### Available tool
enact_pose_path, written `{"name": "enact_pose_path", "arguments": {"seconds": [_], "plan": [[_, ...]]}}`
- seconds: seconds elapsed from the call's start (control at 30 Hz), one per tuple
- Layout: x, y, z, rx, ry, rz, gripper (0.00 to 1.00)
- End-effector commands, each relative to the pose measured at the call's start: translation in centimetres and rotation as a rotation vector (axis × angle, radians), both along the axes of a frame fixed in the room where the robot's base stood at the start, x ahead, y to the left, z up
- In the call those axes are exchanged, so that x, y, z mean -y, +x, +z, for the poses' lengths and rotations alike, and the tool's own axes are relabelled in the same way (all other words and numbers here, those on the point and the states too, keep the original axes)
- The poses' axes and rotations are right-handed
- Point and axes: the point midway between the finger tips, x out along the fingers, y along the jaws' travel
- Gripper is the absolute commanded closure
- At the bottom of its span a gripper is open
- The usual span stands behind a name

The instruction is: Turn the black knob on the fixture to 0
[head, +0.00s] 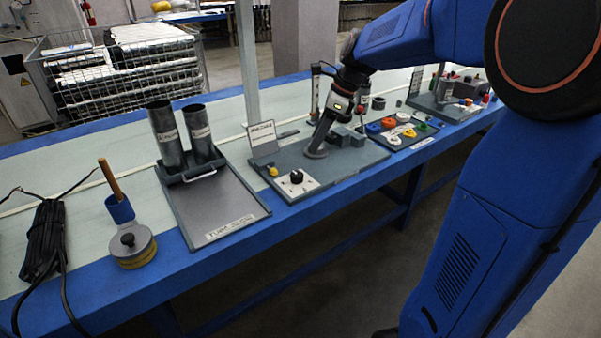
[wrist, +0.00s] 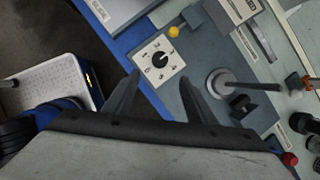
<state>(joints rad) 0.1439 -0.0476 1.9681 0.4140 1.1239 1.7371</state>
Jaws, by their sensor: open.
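The black knob (head: 296,176) sits on a white square dial plate (head: 283,185) at the front left of the grey fixture board (head: 345,174). In the wrist view, the knob (wrist: 159,58) is round and dark, with printed marks around it on the white plate (wrist: 148,48). The marks and the pointer are too small to read surely. My gripper (head: 322,138) is over the fixture, behind and right of the knob in the head view. In the wrist view, my gripper (wrist: 159,76) is open and empty. Its fingertips appear short of the knob, on either side, not touching it.
A yellow button (wrist: 174,32) is beside the dial. A grey post on a round base (wrist: 218,84) stands right of the fingers. A labelled sign (head: 262,136) stands at the fixture's back left. A tray with two dark cylinders (head: 235,212) lies left; coloured parts (head: 390,123) lie right.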

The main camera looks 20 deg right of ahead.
Motion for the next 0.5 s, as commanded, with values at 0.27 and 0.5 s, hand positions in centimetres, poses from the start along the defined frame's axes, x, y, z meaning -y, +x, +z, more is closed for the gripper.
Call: {"name": "enact_pose_path", "arguments": {"seconds": [0.27, 0.5], "plan": [[-1.8, 0.8, -4.7, -0.002, 0.000, 0.003, 0.49], [-3.2, 1.5, -8.6, -0.002, 0.000, 0.003, 0.49]]}}
